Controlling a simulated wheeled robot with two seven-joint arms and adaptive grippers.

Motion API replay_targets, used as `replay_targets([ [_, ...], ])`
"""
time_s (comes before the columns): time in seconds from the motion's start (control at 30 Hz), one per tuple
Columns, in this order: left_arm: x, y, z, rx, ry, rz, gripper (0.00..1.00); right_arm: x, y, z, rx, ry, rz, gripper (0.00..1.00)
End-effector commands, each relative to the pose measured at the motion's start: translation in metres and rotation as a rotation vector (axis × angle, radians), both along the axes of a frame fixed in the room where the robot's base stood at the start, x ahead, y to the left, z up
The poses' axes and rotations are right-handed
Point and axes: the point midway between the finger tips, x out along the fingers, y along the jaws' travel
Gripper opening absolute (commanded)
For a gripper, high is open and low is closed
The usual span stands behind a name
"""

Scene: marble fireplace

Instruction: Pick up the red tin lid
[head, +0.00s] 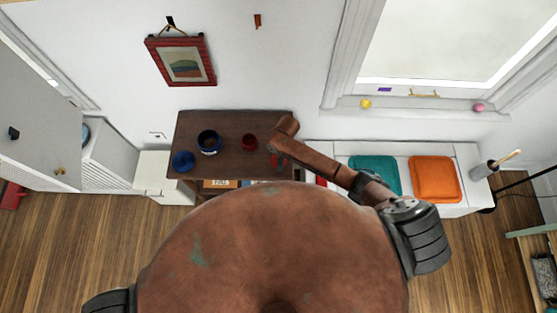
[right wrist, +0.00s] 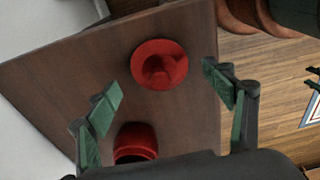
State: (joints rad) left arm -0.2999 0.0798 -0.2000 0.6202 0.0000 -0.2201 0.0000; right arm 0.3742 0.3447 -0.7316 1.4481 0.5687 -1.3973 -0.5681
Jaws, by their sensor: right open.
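The red tin lid (right wrist: 172,49) lies on the brown table, round with a raised knob in its middle. In the head view the lid (head: 281,161) is partly hidden under my right gripper (head: 277,152). The red tin (head: 249,142) stands to its left; in the right wrist view the tin (right wrist: 135,146) is below the lid, partly cut off by the gripper body. My right gripper (right wrist: 164,88) is open over the table, its green-padded fingers apart on either side below the lid, with nothing between them in grasp. My left gripper is out of view.
A white bench with a teal cushion (head: 375,176) and an orange cushion (head: 434,179) stands to the right. The wall is close behind the table.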

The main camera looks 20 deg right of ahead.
Motion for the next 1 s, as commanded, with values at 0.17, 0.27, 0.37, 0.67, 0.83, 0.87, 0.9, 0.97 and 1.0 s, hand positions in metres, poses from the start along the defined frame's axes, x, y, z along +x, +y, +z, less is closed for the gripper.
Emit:
replay_targets([
  [0.17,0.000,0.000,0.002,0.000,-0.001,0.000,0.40,0.000,0.003,-0.019,0.000,0.000,0.000,0.75],
  [0.27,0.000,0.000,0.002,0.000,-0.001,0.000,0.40,0.001,0.003,-0.022,0.001,-0.001,0.000,0.75],
  [0.37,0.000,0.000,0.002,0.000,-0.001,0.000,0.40,0.001,0.003,-0.022,0.001,-0.001,0.000,0.75],
  [0.67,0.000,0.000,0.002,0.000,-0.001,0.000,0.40,0.001,0.003,-0.022,0.001,-0.001,0.000,0.60],
  [0.83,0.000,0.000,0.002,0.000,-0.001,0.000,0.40,0.001,0.003,-0.022,0.001,-0.001,0.000,0.48],
  [0.87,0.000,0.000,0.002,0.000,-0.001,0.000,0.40,0.001,0.003,-0.022,0.001,-0.001,0.000,0.46],
  [0.9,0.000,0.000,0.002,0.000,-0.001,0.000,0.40,0.001,0.003,-0.022,0.001,-0.001,0.000,0.43],
  [0.97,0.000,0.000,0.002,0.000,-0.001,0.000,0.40,0.001,0.003,-0.022,0.001,-0.001,0.000,0.39],
  [1.0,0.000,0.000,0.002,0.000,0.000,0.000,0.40,0.001,0.003,-0.022,0.001,-0.001,0.000,0.36],
])
